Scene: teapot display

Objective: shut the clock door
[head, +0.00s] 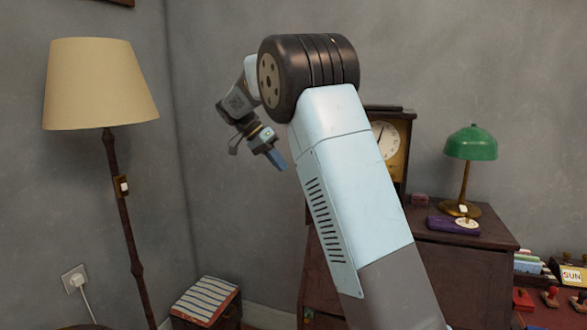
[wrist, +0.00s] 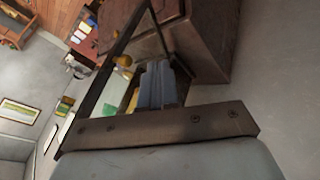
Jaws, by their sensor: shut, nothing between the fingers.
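The clock (head: 388,140), with a pale round dial in a dark wooden case, stands on a brown cabinet, its left part hidden behind my arm. I cannot make out its door in the head view. In the wrist view a thin dark frame with a brass knob (wrist: 123,61) looks like the clock door (wrist: 98,92), standing open. My gripper (head: 278,161) is to the left of the clock, pointing down and right. Its blue-grey fingers (wrist: 157,72) are together and empty, close to the knob in the picture; I cannot tell whether they touch the frame.
The cabinet top (head: 475,240) also bears a green lamp (head: 470,145) and a purple box (head: 452,225). A floor lamp (head: 100,85) stands at left, and a striped stool (head: 205,300) is low near the corner.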

